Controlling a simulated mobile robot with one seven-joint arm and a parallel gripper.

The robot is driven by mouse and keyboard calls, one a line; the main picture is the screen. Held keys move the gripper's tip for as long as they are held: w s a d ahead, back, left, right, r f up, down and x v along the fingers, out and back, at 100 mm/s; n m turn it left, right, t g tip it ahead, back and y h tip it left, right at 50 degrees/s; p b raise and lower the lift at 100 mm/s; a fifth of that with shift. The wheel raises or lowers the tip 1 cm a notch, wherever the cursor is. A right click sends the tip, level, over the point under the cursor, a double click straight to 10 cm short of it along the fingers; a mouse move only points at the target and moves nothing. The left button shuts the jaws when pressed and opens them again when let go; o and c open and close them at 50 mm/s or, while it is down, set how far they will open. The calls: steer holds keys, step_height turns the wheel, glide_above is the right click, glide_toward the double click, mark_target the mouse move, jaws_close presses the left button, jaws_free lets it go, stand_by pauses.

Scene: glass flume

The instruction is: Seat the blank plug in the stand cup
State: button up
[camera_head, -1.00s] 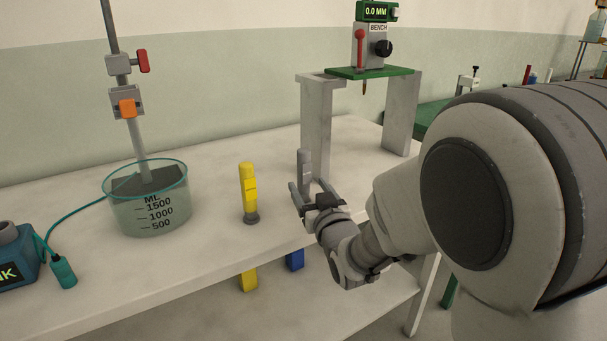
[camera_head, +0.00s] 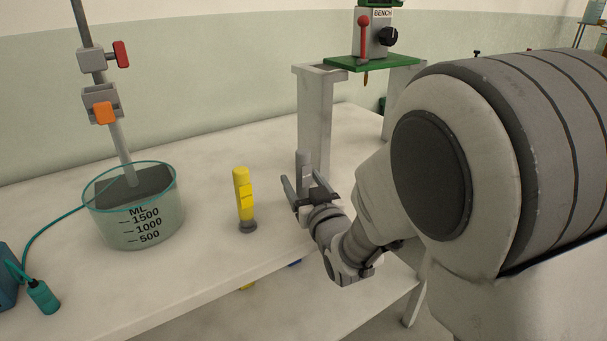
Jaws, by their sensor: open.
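A yellow peg (camera_head: 243,192) stands upright to the left, on a small dark grey round base (camera_head: 247,226). I cannot tell for sure which thing is the stand cup.
A glass beaker (camera_head: 162,215) stands at left around a rod with a grey-and-orange clamp (camera_head: 103,106). A teal bottle-like piece (camera_head: 43,297) with a cord lies at front left. A white frame (camera_head: 315,115) with a green top (camera_head: 370,64) stands behind. Bare bench (camera_head: 190,290) lies in front.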

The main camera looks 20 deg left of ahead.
jaws_close()
stand_by(0.3)
steer(key=shift+r, duration=0.1)
